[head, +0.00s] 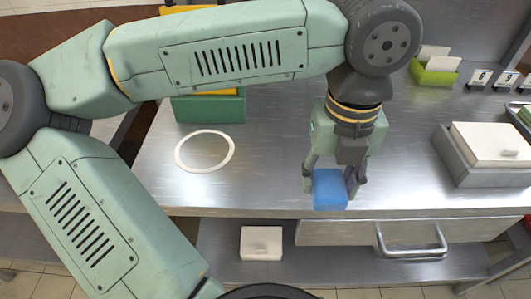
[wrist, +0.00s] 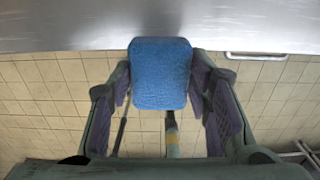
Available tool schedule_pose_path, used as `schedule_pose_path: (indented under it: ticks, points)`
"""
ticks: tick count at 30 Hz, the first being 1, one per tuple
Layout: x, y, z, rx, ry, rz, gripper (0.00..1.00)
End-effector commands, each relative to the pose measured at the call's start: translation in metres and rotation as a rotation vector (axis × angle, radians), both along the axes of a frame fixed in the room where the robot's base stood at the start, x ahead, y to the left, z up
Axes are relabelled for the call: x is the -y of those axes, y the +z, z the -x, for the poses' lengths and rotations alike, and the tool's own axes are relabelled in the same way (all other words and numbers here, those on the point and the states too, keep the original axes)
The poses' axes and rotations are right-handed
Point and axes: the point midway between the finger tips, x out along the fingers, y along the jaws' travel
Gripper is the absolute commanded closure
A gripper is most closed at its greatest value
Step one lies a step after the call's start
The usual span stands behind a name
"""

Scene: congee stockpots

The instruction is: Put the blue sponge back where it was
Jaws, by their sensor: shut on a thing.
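The blue sponge (head: 330,189) is held between the fingers of my gripper (head: 335,183), at the front edge of the steel counter (head: 260,185) in the head view. In the wrist view the sponge (wrist: 160,74) sits between the two finger pads of my gripper (wrist: 162,95). The tiled floor shows behind and below it there, with the counter edge at the top. Whether the sponge touches the counter cannot be told.
A white ring (head: 178,153) lies flat on the counter to the left. A green box (head: 208,109) stands behind it. A grey container with a white lid (head: 488,143) stands at the right. A drawer handle (head: 410,252) juts out below the front edge. The counter's middle is clear.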

Motion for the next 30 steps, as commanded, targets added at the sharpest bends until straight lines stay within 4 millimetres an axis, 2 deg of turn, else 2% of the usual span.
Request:
schedule_pose_path:
  ticks: [12, 17, 23, 30]
  points:
    - [-0.066, -0.006, -0.082, -0.005, 0.007, 0.005, 0.81]
    - [-0.087, -0.01, -0.108, -0.003, 0.006, 0.003, 0.81]
    - [-0.096, -0.016, -0.119, -0.003, 0.001, 0.001, 0.81]
    - [-0.095, -0.045, -0.118, -0.004, 0.001, 0.001, 0.81]
